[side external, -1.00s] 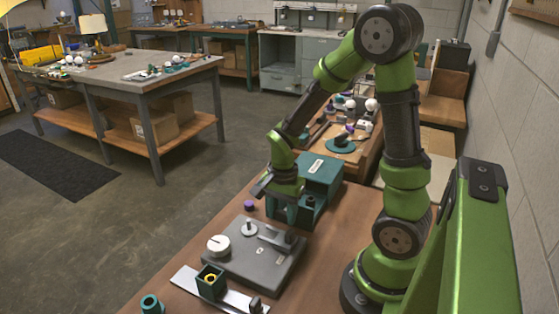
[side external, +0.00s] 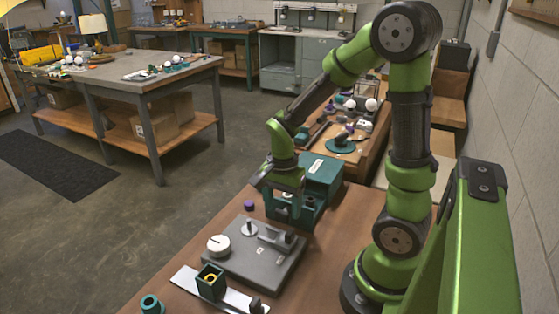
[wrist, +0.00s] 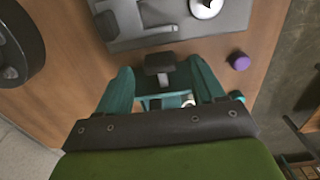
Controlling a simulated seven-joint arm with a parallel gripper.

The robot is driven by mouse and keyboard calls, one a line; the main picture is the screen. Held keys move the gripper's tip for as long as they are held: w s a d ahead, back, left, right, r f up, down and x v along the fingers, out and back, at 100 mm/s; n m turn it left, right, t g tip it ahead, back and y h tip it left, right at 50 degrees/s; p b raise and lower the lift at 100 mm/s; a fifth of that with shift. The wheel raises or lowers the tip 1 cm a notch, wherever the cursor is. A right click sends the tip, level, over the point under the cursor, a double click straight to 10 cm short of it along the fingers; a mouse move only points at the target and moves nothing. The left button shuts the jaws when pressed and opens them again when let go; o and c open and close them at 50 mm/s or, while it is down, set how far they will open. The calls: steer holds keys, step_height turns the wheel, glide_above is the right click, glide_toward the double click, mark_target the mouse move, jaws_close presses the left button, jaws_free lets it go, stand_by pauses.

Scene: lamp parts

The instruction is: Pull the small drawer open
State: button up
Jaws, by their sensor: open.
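The teal drawer box (side external: 323,171) stands on the wooden bench, with a white label on top. My gripper (side external: 286,208) is low at its front side. In the wrist view, my gripper (wrist: 162,82) is open, with its two teal fingers spread apart. A dark knob (wrist: 159,63) shows between the fingers, with visible gaps on both sides. Teal and pale parts behind the knob are largely hidden by my gripper. I cannot tell how far out the drawer is.
A grey plate (side external: 245,270) with a white dial (side external: 218,245) and a lever lies in front of the box. A small purple cap (side external: 249,205) sits nearby. A teal square holder (side external: 211,281) and a teal ring (side external: 151,304) are nearer. Bench behind holds other parts.

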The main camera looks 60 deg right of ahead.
step_height(320, 180, up, 14)
stand_by(0.3)
steer(key=shift+r, duration=0.1)
steer(key=s+a+r+n+t+y, duration=0.2)
steer(key=a+n+t, duration=0.5)
steer(key=a+n, duration=0.4)
steer(key=s+n, duration=0.1)
steer(key=n, duration=0.2)
steer(key=shift+s+r, duration=0.2)
steer(key=shift+r, duration=0.15)
